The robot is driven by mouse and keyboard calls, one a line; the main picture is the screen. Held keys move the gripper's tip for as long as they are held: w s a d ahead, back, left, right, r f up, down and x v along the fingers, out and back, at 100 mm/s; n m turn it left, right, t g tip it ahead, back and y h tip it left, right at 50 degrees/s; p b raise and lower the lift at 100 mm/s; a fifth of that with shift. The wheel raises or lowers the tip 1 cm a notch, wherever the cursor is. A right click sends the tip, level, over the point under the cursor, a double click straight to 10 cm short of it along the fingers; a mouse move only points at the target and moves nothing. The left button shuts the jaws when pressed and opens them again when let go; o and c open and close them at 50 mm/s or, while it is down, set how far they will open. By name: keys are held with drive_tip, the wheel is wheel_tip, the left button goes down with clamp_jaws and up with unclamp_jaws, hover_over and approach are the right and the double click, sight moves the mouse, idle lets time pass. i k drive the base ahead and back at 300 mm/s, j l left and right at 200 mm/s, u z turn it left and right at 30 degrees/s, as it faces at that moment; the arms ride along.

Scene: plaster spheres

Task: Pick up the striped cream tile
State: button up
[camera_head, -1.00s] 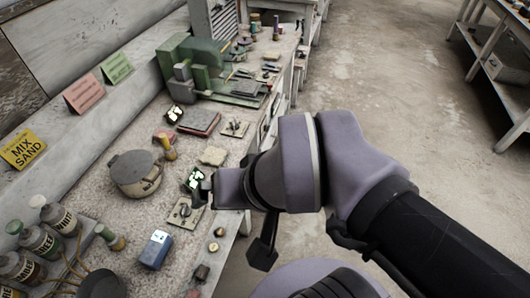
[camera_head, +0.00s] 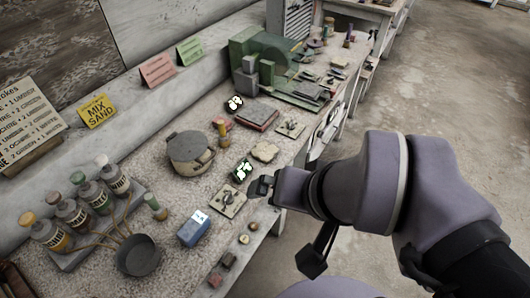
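I cannot make out stripes on any tile at this size. A cream square tile (camera_head: 228,199) with a dark mark or piece on it lies near the front edge of the bench. A similar pale tile (camera_head: 291,128) lies farther back, and a rough-edged cream piece (camera_head: 264,151) lies between them. My gripper (camera_head: 259,187) is over the bench edge, just right of the nearer cream tile and apart from it in the picture. Its fingers are small and dark, so their opening is unclear. I see nothing held in it.
A lidded pot (camera_head: 190,153), a blue box (camera_head: 194,229), a dark pan (camera_head: 138,255) and several bottles (camera_head: 83,203) crowd the bench (camera_head: 165,199). A green machine (camera_head: 262,62) stands at the back. The floor (camera_head: 440,90) on the right is clear.

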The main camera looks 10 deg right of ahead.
sight(264, 151)
drive_tip(key=i+l+u, duration=0.6)
drive_tip(key=l, duration=0.15)
drive_tip(key=i+l+u, duration=0.15)
drive_tip(key=l+u, duration=0.15)
drive_tip(key=l, duration=0.1)
